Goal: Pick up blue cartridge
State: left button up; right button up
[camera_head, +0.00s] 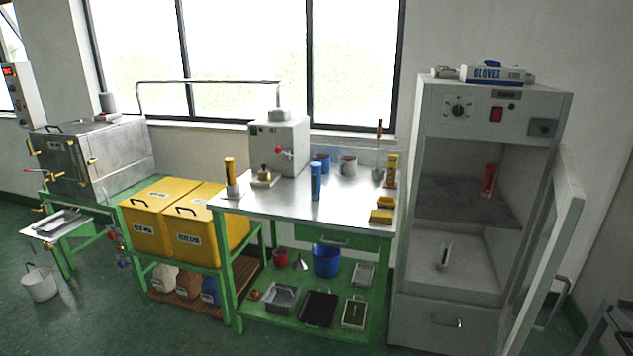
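The blue cartridge (316,181) stands upright on the metal-topped table (283,208), near its front middle. A yellow cartridge (231,173) stands at the table's left front corner, and another yellow one (391,170) is at its right side. A red cartridge (489,180) is on the upper shelf inside the open cabinet, slightly tilted. Neither of my grippers shows in the head view.
A grey machine (279,146) stands behind the cartridge, with a blue cup and a pale mug to its right. Yellow bins (147,232) stand left of the table. The open cabinet door (550,250) juts out at right. Green floor lies at lower left.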

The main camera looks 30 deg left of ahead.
aim_at(315, 174)
jog(key=i+j+u, duration=0.1)
jog(key=i+j, duration=0.2)
jog(key=i, duration=0.25)
jog(key=i+j+u, duration=0.1)
jog(key=i+j, duration=0.2)
jog(key=i, duration=0.3)
jog(key=i+j+u, duration=0.15)
jog(key=i, duration=0.45)
jog(key=i+j+u, duration=0.1)
jog(key=i, duration=0.45)
jog(key=j, duration=0.1)
